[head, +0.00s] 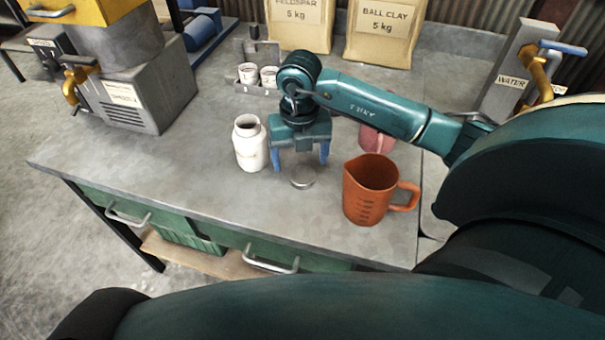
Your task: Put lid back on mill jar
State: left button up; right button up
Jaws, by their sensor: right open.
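The white mill jar (249,150) stands upright on the grey workbench, its mouth open and dark inside. A small round metallic disc that looks like the lid (302,177) lies flat on the bench to the right of the jar. My right gripper (300,168) points down just above and behind the lid, its two blue fingers apart and nothing between them. The left finger is close beside the jar; I cannot tell whether they touch. My left gripper is not in view.
An orange measuring jug (368,190) stands right of the lid, and a pink cup (376,140) is partly hidden behind my right arm. A grey rack (258,88) with small cups, two clay bags (384,30) and a grey machine (145,90) stand farther back. The bench's front left is clear.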

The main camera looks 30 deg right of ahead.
aim_at(303, 175)
jog(key=f, duration=0.3)
jog(key=f+p, duration=0.1)
jog(key=f, duration=0.1)
jog(key=shift+w+d+f, duration=0.1)
jog(key=shift+d, duration=0.25)
jog(key=shift+c, duration=0.6)
jog(key=c, duration=0.9)
jog(key=shift+c, duration=0.2)
notch_tip(303, 175, up, 10)
jog(key=shift+b, duration=0.45)
